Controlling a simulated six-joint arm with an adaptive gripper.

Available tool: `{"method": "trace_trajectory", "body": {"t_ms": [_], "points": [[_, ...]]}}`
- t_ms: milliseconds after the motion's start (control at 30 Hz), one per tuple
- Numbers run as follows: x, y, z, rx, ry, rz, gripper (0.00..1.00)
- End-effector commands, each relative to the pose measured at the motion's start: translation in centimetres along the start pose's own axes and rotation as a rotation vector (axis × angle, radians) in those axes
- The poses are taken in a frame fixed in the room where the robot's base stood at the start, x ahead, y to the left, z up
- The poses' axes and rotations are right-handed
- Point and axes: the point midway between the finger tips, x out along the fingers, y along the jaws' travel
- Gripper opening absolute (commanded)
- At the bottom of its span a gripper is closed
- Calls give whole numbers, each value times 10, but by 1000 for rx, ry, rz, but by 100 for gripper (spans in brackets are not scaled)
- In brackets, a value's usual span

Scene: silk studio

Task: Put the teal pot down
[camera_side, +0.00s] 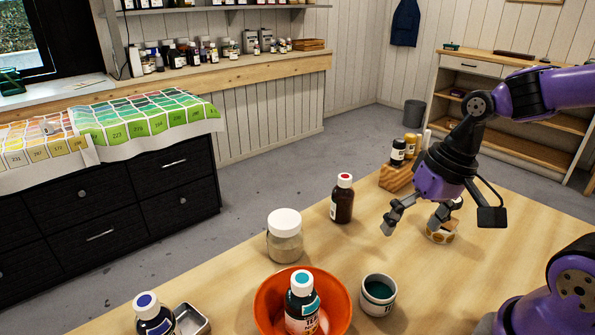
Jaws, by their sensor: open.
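A bottle with a teal cap and a label starting "TE" (302,307) stands upright in an orange bowl (268,284) at the bottom middle. To its right on the table stands a small pale pot with dark teal liquid inside (378,297). I cannot tell which of the two is the teal pot. My gripper (416,212) is open above the table, up and to the right of both, and touches neither. One finger hangs clear on the left; the other is beside a small jar with an orange-brown pattern (441,234), partly hidden by the gripper.
A white-lidded jar (285,240) and a brown bottle with a red-dotted cap (342,200) stand left of my gripper. A wooden rack (396,178) with bottles is behind it. A blue-capped bottle (153,316) and metal tray (190,321) are front left. Wood between pot and gripper is clear.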

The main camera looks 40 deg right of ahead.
Motion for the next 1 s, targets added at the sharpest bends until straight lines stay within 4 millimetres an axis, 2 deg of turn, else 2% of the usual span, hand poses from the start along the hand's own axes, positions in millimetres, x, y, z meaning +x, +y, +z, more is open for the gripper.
{"method": "trace_trajectory", "body": {"t_ms": [33, 200, 333, 500, 600, 733, 1000], "points": [[16, 8, 2, 133, -92, -28, 100], [54, 19, 15, 587, -372, -178, 100], [71, 20, 23, 929, -584, -327, 100], [77, 19, 25, 1247, -799, -504, 100], [77, 19, 24, 1346, -872, -569, 100], [79, 14, 24, 1390, -913, -600, 100], [97, -14, 31, 1388, -918, -597, 100]]}}
